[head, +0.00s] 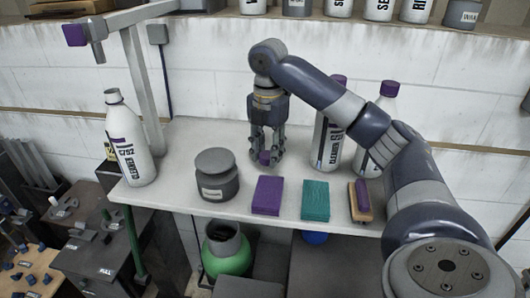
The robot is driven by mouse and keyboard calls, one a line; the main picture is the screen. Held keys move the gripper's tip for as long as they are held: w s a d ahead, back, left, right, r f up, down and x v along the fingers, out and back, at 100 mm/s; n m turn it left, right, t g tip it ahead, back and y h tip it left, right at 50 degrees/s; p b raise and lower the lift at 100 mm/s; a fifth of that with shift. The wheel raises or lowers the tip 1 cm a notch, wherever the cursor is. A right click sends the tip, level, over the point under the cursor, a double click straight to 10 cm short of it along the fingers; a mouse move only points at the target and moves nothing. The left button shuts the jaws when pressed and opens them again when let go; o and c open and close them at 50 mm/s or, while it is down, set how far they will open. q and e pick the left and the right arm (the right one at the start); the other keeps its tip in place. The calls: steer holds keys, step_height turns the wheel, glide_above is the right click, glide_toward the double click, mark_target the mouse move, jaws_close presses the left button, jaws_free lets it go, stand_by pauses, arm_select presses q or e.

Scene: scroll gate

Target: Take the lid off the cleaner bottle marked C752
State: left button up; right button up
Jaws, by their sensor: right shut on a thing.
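A white cleaner bottle (130,142) stands upright at the left end of the white shelf. Its label reads CLEANER with a code that looks like C752, though the small print is hard to read. No purple lid is on it; its narrow grey neck shows. My right gripper (266,157) points down over the middle of the shelf, shut on a small purple lid (265,157). The lid is at or just above the shelf surface; I cannot tell if it touches. My left gripper is not in view.
A grey lidded jar (217,178), a purple sponge (267,196), a teal sponge (315,201) and a brush (360,201) line the front. Two purple-capped bottles (326,143) (377,130) stand behind my right arm. A post (143,90) rises behind the open bottle.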

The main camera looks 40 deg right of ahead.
mark_target(266, 153)
steer(key=shift+w+d+p, duration=0.3)
steer(key=shift+w+d, duration=0.35)
steer(key=shift+w, duration=0.25)
steer(key=shift+w+d, duration=0.1)
steer(key=shift+w, duration=0.05)
step_height(266, 153, down, 3)
steer(key=shift+w+r+p, duration=0.1)
steer(key=shift+w+p, duration=0.05)
steer(key=shift+p, duration=0.95)
steer(key=shift+d+f, duration=0.1)
steer(key=shift+f, duration=0.45)
steer(key=o, duration=1.2)
steer(key=shift+c, duration=0.2)
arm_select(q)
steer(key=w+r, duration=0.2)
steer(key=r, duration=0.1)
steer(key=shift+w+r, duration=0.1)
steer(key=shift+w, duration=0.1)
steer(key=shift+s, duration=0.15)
arm_select(e)
steer(key=shift+r, duration=0.1)
